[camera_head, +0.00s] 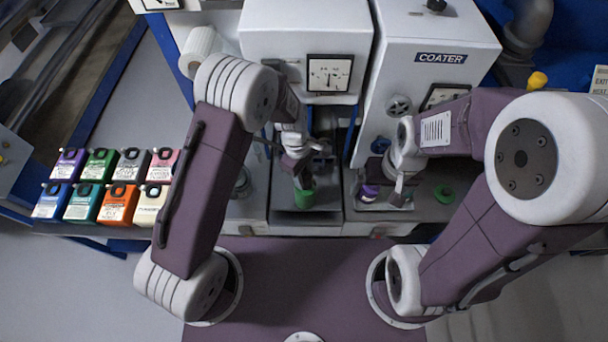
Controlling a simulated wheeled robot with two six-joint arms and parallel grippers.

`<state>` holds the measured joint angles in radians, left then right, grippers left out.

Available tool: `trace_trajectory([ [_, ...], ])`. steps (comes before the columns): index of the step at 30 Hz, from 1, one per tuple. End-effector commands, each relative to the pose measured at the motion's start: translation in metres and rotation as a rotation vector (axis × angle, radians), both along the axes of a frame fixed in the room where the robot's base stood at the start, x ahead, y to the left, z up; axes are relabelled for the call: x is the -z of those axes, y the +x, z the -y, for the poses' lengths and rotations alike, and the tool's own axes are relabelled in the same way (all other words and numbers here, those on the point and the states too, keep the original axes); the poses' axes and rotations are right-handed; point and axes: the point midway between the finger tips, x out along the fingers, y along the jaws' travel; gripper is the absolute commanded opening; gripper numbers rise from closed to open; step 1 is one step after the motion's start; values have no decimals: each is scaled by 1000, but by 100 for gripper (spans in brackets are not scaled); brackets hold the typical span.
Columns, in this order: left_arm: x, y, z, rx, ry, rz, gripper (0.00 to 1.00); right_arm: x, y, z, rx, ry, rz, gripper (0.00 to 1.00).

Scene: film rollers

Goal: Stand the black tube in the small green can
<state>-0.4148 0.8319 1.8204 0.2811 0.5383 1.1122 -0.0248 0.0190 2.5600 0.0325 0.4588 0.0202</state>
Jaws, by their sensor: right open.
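A small green can (304,198) stands on the grey work surface in front of the middle white machine. My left gripper (301,178) points down right above the can, and its fingers overlap the can's top in the picture. Whether it is shut, and on what, is too small to tell. I cannot make out the black tube; it may be hidden by the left gripper and arm. My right gripper (399,192) is open, low over the surface to the right, beside a small purple can (369,192).
A green ring-like piece (443,194) lies on the surface to the right. Several coloured, labelled containers (117,203) stand in two rows at the left. The white machines, one marked COATER (440,58), close off the back. A white roll (203,48) sits at the upper left.

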Motion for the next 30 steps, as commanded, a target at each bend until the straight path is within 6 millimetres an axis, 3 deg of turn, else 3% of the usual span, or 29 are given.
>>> trace_trajectory([
  [2,0,0,0,0,0,0,58,0,0,0,0,0,0,99],
  [13,-5,1,-1,0,-1,2,58,2,0,0,0,0,0,99],
  [24,-78,8,-9,0,-2,5,58,18,0,0,0,0,0,99],
  [30,-90,8,-11,0,0,0,58,19,0,0,0,0,0,99],
])
